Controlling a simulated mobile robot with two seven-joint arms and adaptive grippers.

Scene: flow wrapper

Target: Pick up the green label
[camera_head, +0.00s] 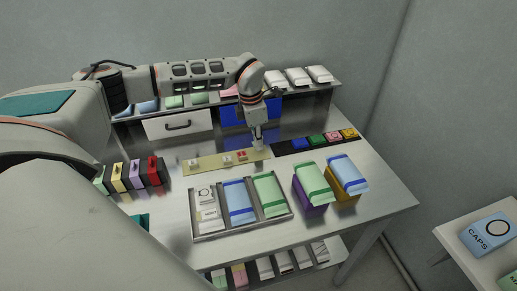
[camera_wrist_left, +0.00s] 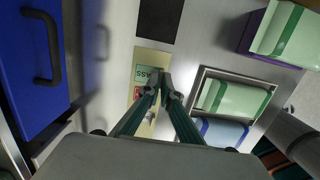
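The green label, marked PASS (camera_wrist_left: 147,74), lies at one end of the pale yellow strip (camera_wrist_left: 152,58) in the left wrist view. In the head view my gripper covers that end of the strip (camera_head: 210,161), so the label is hidden there. My left gripper (camera_wrist_left: 159,79) points down over the label. Its two fingertips are close together at the label's edge. The frames do not show whether they pinch it. In the head view the left gripper (camera_head: 259,146) is low at the strip's right end. My right gripper is not in view.
A red label (camera_head: 242,156) and pale pieces sit along the strip. A metal tray (camera_head: 246,229) with packs stands in front. Purple (camera_head: 309,197) and gold boxes carry packs at right. A dark mat (camera_head: 290,147) with coloured pieces lies right of the gripper. A blue drawer (camera_wrist_left: 32,75) is behind.

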